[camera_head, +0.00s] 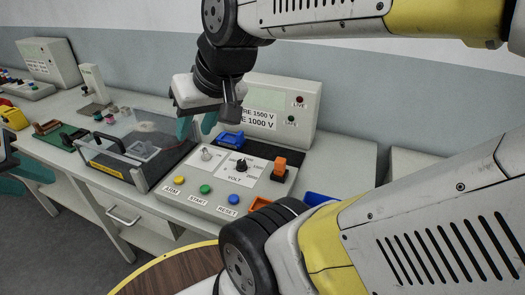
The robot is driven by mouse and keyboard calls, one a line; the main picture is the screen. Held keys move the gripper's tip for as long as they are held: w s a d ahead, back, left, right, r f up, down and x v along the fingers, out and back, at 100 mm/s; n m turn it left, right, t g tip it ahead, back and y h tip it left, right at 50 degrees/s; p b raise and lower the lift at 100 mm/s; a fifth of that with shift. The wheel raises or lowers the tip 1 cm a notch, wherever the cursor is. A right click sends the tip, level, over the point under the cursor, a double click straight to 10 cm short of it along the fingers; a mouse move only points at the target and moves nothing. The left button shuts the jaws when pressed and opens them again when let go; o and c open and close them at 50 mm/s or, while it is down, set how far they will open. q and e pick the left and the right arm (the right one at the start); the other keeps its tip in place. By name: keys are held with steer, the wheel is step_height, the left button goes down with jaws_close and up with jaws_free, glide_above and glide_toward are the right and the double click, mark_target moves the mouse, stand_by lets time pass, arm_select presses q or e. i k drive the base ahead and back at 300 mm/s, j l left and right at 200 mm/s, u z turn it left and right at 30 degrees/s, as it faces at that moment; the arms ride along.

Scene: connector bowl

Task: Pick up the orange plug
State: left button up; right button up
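My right gripper (197,124) hangs to the left of the plug and above the panel's back left corner. Its teal fingertips are apart with nothing seen between them, and it does not touch the plug. My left gripper (12,180) shows only in part at the left edge, away from the panel. Its opening cannot be made out.
A blue connector (229,140) sits at the strip's left end. A meter box (285,105) stands behind. A clear-lidded case (135,150) is to the left.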

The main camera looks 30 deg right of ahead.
mark_target(280, 163)
steer(key=z, duration=1.5)
steer(key=k+j+u, duration=0.1)
steer(key=j, duration=0.15)
steer(key=k+j+u, duration=0.1)
steer(key=j, duration=0.15)
